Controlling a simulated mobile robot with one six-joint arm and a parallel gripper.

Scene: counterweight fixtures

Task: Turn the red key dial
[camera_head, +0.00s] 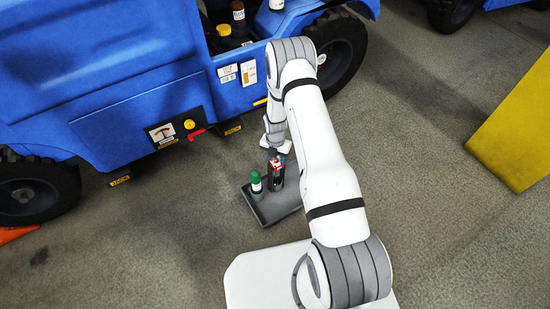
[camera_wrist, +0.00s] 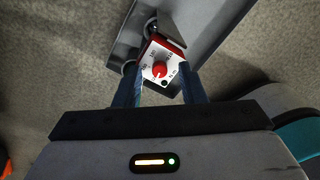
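The red key dial (camera_wrist: 160,69) shows in the wrist view as a red knob on a white face with small markings, set on a red-edged block. In the head view its red and white top (camera_head: 276,163) sits on a dark body at the grey tray (camera_head: 282,206). My gripper (camera_head: 276,152) is directly over it. In the wrist view the two fingers of my gripper (camera_wrist: 160,80) are spread, one on each side of the block's lower part. Whether they touch the block cannot be told. The dial's lower body is hidden in the wrist view.
A green-capped bottle (camera_head: 256,183) stands close beside the dial on the tray. A blue vehicle (camera_head: 110,70) fills the upper left, with a panel (camera_head: 176,130) and bottles in its open bay. A yellow block (camera_head: 515,130) stands at right. Floor between is clear.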

